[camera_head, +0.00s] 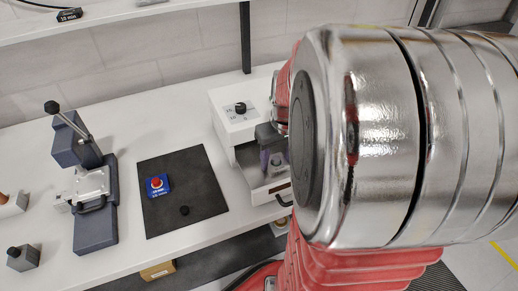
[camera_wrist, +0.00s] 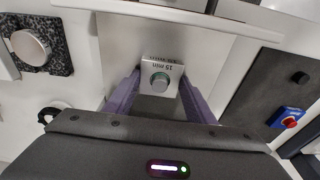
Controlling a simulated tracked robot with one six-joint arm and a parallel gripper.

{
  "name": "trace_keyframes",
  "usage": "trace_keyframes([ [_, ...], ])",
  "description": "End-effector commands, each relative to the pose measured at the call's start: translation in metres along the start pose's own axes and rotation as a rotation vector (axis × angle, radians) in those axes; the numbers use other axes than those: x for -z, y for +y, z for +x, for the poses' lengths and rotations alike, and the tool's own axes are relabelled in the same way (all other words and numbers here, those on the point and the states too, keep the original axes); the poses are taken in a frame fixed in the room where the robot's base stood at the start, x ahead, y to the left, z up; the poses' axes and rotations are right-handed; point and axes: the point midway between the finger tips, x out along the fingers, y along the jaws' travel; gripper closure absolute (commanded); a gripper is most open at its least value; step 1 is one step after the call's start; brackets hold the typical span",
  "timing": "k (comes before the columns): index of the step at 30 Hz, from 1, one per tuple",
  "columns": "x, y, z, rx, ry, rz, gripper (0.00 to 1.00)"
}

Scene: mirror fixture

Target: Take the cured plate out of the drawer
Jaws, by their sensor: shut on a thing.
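The white box with a dial (camera_head: 240,107) stands on the bench, and its drawer (camera_head: 262,197) is pulled open at the front. My gripper (camera_head: 275,160) reaches down into the drawer, partly hidden by my arm in the head view. In the wrist view its purple fingers (camera_wrist: 156,95) are shut on a small pale plate (camera_wrist: 149,66) with a round grey knob and a label that seems to read 15 min. The plate is over the white drawer floor (camera_wrist: 207,62); I cannot tell whether it touches it.
A dark mat (camera_head: 200,178) left of the box carries a blue block with a red button (camera_head: 157,186) and a small dark knob (camera_head: 184,210). A dark lever press (camera_head: 92,190) stands farther left.

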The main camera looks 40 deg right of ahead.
Motion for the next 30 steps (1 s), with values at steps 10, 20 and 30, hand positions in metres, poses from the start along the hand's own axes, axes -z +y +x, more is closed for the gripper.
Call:
trace_keyframes([
  [10,0.002,0.0,-0.011,-0.001,0.002,0.0,0.77],
  [20,0.011,0.001,-0.064,-0.003,0.005,-0.001,0.77],
  [30,0.015,0.0,-0.099,-0.001,0.001,0.0,0.77],
])
